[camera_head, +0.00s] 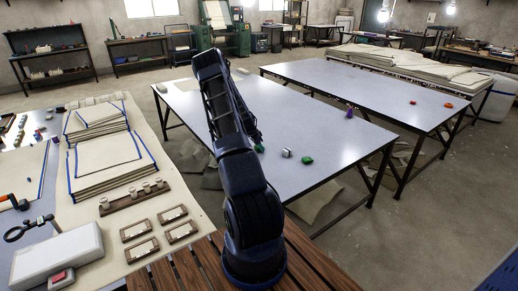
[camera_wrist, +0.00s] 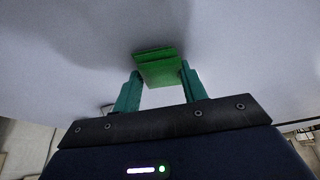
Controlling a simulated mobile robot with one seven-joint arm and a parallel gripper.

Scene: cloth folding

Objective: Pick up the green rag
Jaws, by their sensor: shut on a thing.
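The green rag (camera_wrist: 158,70) is a small folded block of cloth in the wrist view. It sits between the teal fingertips of my gripper (camera_wrist: 160,77), which is shut on it. A pale tabletop fills the background behind it; I cannot tell whether the rag still touches it. In the head view my gripper (camera_head: 258,142) is low over the near grey-white table (camera_head: 330,120), mostly hidden by my arm. A bit of green (camera_head: 259,149) shows at its tip.
On the same table are a white-grey item (camera_head: 286,153), another green item (camera_head: 307,160) and a purple item (camera_head: 349,113). Red (camera_head: 413,102) and orange (camera_head: 448,106) items lie on the far table. A bench with stacked cloths (camera_head: 105,160) stands at left.

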